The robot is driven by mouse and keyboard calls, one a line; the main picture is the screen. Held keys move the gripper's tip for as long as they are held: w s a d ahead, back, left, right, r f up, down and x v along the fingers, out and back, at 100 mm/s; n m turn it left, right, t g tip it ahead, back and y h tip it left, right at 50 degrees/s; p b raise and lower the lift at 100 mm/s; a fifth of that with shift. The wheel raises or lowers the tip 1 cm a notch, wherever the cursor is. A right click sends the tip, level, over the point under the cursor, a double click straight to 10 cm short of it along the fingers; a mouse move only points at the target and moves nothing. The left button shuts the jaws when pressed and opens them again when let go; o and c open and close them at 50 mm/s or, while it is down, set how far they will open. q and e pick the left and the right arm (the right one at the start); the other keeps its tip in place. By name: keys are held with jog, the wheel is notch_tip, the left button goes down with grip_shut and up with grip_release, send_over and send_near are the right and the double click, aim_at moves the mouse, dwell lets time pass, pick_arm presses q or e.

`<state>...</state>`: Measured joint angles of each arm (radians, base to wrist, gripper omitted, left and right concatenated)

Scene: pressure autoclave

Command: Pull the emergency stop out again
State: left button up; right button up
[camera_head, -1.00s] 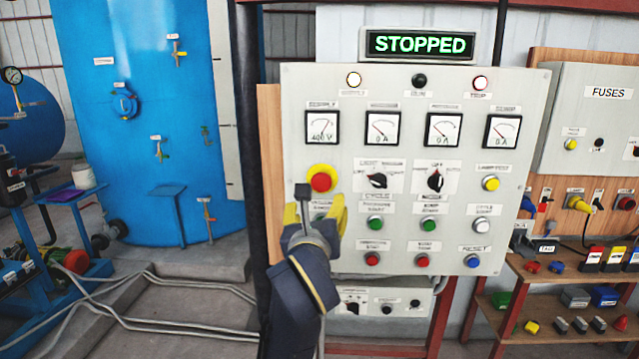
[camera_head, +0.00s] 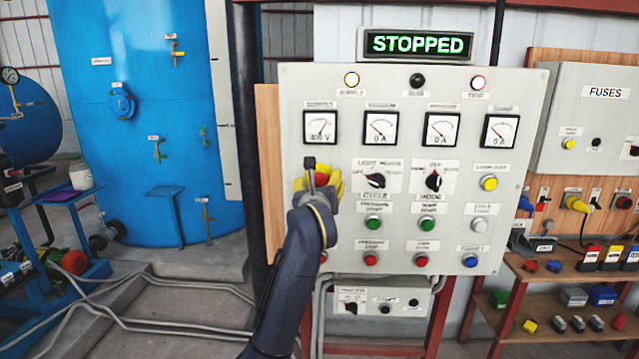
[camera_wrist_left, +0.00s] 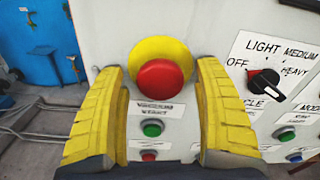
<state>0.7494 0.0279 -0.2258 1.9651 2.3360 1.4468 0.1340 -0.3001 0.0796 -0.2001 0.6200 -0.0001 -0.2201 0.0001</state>
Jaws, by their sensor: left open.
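The emergency stop is a red mushroom button (camera_wrist_left: 161,85) on a round yellow plate (camera_wrist_left: 160,52), at the left of the grey control panel (camera_head: 450,90). In the head view, the red button (camera_head: 321,179) shows only partly behind my left gripper (camera_head: 318,182). My left gripper is open, with its yellow fingers (camera_wrist_left: 161,110) to the left and right of the button. The wrist view shows gaps between the fingers and the button, with nothing held. The display (camera_head: 419,44) reads STOPPED. My right gripper is not in view.
A black selector switch (camera_wrist_left: 264,83) sits right of the emergency stop. A green button (camera_wrist_left: 152,129) and a smaller red button (camera_wrist_left: 149,155) lie below it. Meters (camera_head: 381,128) line the panel above. A dark post (camera_head: 247,130) stands left of the panel.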

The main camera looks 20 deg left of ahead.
pick_arm(q)
jog(key=shift+w+a, duration=0.1)
jog(key=shift+w, duration=0.3)
grip_shut()
dwell(0.4)
